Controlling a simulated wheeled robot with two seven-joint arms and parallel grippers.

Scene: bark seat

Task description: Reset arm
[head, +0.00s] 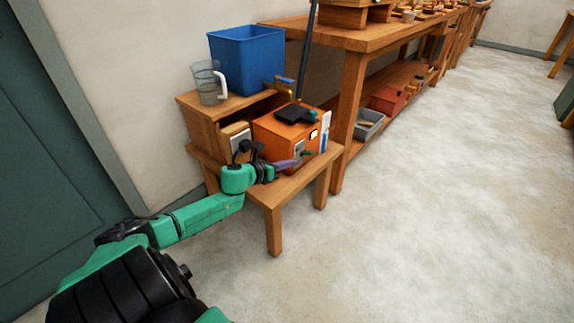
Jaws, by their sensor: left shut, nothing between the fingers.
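My left arm (205,215) reaches in from the lower left toward a small wooden bench (285,188). My left gripper (268,172) is at the bench's front left, close to the orange box (285,141). It is shut with nothing between its fingers. A purple object (284,164) shows just beyond the gripper; I cannot tell if they touch. My right gripper is not in view.
A blue bin (247,60) and a clear jug (209,84) stand on a wooden box (205,122) behind the gripper. A long wooden workbench (375,38) runs to the back right. A green door (40,150) is at left. The floor (430,220) at right is clear.

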